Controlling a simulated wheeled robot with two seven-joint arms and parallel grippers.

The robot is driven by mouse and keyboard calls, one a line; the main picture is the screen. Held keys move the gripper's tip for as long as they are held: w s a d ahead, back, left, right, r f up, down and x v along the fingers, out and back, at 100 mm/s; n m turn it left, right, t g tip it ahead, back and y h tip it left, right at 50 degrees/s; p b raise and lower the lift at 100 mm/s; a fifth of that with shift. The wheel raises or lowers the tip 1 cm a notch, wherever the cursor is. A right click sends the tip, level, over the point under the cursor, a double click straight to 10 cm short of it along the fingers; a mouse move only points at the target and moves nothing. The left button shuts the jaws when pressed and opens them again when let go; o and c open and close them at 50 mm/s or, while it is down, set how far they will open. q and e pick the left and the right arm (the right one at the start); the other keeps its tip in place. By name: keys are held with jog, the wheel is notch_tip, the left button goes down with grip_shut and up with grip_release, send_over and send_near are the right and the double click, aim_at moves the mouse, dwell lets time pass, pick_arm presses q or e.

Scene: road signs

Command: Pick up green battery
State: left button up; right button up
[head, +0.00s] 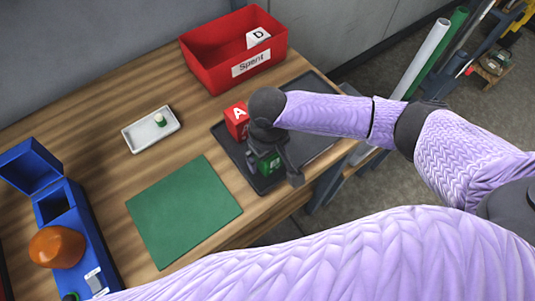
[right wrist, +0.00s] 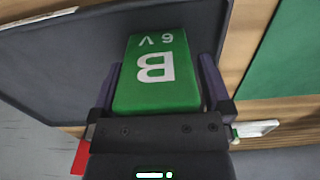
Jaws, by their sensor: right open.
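The green battery (head: 268,161), marked "B" and "9V", is on the dark tray (head: 323,145) at the right of the table. It also shows close up in the right wrist view (right wrist: 155,72). My right gripper (head: 276,172) is down over it and open, with one finger on each side of the battery. In the right wrist view a narrow gap shows beside the battery at the fingertips; contact lower down is unclear. My left gripper is out of view.
A red block marked "A" (head: 236,121) stands close beside my right gripper. A red "Spent" bin (head: 205,62) holds a block marked "D" (head: 258,38). A white dish (head: 137,139), green mat (head: 183,211) and blue open-lidded box (head: 84,231) are to the left.

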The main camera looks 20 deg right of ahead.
jog(key=shift+r, duration=0.1)
jog(key=c, duration=0.6)
grip_shut()
notch_tip(320, 180, up, 9)
jog(key=p, duration=0.3)
jog(key=shift+r, duration=0.1)
jog(key=shift+r+p, duration=0.3)
jog(key=shift+r, duration=0.15)
